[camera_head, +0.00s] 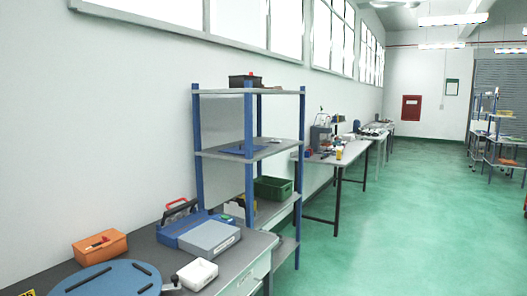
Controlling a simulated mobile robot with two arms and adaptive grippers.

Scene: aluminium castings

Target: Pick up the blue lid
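Several blue things show, and I cannot tell for sure which is the blue lid. A flat blue piece (232,151) lies on the middle board of the shelf rack. A large round blue disc (107,284) with dark bars on it lies on the near workbench, cut off by the bottom edge. A blue case (182,231) with a red and dark handle part stands at the back of that bench. Neither of my grippers is in view.
The grey workbench (146,256) also holds an orange box (100,251), a white tray (198,275) and a grey case (209,239). The blue-post rack (303,130) stands behind it, with a green crate (273,189). The green floor (400,240) at right is clear.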

